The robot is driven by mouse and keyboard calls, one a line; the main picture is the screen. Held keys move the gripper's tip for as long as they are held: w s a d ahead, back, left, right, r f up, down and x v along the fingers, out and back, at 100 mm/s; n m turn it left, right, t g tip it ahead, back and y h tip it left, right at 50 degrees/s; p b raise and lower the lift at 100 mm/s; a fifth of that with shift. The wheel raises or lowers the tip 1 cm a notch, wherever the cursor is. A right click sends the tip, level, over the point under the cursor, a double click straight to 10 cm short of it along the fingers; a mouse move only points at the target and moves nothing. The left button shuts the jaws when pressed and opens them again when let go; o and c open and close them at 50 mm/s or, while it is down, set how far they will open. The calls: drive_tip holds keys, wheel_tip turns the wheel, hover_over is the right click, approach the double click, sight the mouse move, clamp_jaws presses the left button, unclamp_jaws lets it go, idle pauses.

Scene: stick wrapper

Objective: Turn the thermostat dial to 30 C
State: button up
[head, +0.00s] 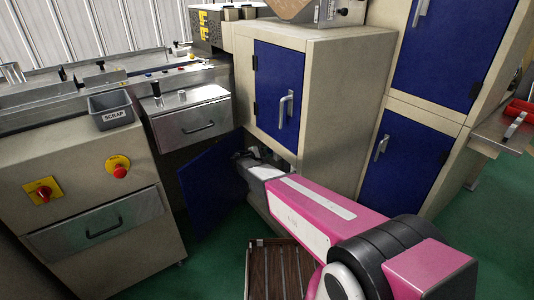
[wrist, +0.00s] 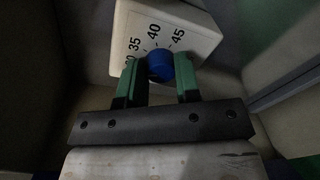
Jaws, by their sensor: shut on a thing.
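The thermostat (wrist: 190,22) is a cream box in the wrist view, with black numbers 35, 40 and 45 showing and another number partly cut off by a finger. Its blue dial (wrist: 160,66) sits between the two green fingers of my gripper (wrist: 160,80), which is shut on it. The dial's pointer and exact setting cannot be made out. In the head view my gripper reaches into the low opening behind the open blue door (head: 212,186), and the thermostat and dial are hidden there.
A closed blue cabinet door (head: 278,92) is above the opening. A machine with a red knob (head: 119,171), a red switch (head: 44,192) and a grey SCRAP bin (head: 112,108) stands at left. A slatted brown panel (head: 275,268) is on the green floor near my arm.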

drive_tip(key=o, duration=0.9)
drive_tip(key=shift+a, duration=0.1)
drive_tip(key=shift+v, duration=3.7)
drive_tip(key=shift+f, duration=0.1)
